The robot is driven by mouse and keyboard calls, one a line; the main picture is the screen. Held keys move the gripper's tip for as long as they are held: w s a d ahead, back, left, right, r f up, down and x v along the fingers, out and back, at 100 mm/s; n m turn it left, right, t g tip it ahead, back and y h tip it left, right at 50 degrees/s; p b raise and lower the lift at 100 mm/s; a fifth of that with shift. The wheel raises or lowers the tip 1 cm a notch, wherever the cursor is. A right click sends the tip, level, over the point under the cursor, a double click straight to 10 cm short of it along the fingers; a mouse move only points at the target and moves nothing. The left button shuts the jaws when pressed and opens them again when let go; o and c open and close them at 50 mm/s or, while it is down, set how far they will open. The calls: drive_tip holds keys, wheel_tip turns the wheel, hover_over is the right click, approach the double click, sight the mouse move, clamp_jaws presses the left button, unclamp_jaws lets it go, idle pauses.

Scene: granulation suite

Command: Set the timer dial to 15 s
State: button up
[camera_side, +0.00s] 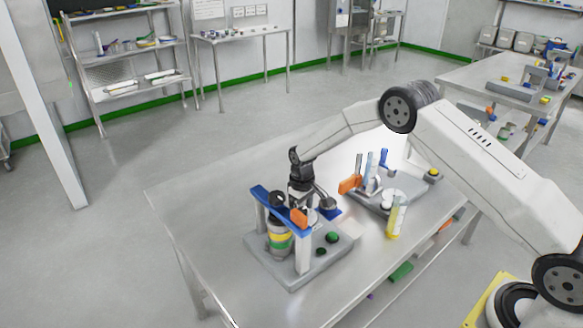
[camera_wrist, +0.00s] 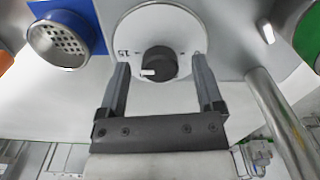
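The timer dial is a dark round knob (camera_wrist: 159,62) on a white round plate (camera_wrist: 180,22) in the wrist view. A short white pointer on the knob points left. In the side view my gripper (camera_side: 302,190) is down at a grey-based station with a blue crossbar (camera_side: 281,209); the dial cannot be made out there.
The station's grey base (camera_side: 290,277) carries a striped cylinder (camera_side: 279,238) and a green button (camera_side: 332,237). A second grey unit, with a yellow bottle (camera_side: 396,217) beside it, stands to the right. In the wrist view a blue-framed perforated nozzle (camera_wrist: 58,38) and a metal post (camera_wrist: 281,122) flank the dial.

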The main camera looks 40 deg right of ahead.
sight(302, 210)
drive_tip(key=shift+r, duration=0.15)
drive_tip(key=shift+r, duration=3.75)
drive_tip(key=shift+s+r, duration=0.1)
drive_tip(key=shift+s+r, duration=0.15)
drive_tip(key=shift+r, duration=0.05)
drive_tip(key=s+a+r+t, duration=0.1)
drive_tip(key=s+r, duration=0.2)
drive_tip(key=s, duration=1)
drive_tip(key=s+a+r+m+t, duration=0.1)
drive_tip(key=s+r, duration=0.3)
drive_tip(key=s, duration=1)
drive_tip(key=shift+s+r+m+t, duration=0.25)
drive_tip(key=shift+m+t, duration=0.05)
